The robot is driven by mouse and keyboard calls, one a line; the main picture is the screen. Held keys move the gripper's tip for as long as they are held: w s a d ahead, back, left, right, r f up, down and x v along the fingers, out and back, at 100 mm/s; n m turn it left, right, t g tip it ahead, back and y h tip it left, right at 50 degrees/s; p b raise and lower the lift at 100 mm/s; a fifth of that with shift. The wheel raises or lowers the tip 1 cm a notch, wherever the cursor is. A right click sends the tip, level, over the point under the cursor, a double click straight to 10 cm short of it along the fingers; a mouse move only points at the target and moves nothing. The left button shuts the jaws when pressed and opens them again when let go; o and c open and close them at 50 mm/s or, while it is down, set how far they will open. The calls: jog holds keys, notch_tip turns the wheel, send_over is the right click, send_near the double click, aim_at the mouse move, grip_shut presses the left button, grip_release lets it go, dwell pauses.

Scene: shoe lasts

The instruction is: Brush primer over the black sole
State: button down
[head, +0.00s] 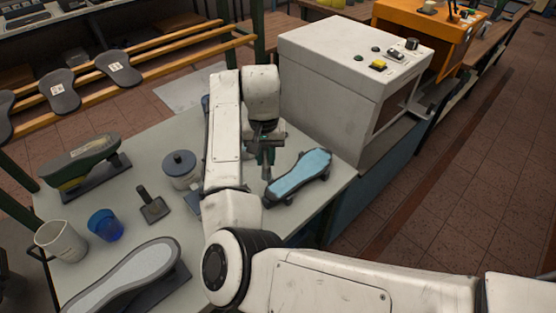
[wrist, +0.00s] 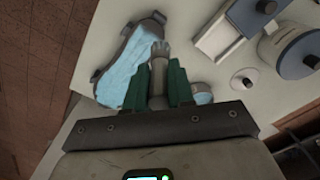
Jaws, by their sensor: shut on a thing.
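My gripper (head: 267,150) is shut on the handle of a small brush (wrist: 158,72); its green fingers (wrist: 158,88) stand either side of it in the wrist view. The brush's grey tip points at the sole (head: 300,175), which lies on a dark stand near the table's right edge. The sole's face is light blue with dark edges; it also shows in the wrist view (wrist: 125,62). The tip overlaps the sole's side in the wrist view, but I cannot tell whether it touches. In the head view the brush is at the sole's left end.
On the table (head: 130,220) are a lidded jar (head: 181,170), a dark tool (head: 152,205), a blue cup (head: 105,224), a white mug (head: 60,241), a grey sole (head: 125,275) and a green last (head: 82,160). A white machine (head: 335,85) stands close behind the blue-faced sole.

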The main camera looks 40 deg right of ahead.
jog(key=shift+r, duration=0.95)
jog(key=shift+d, duration=0.1)
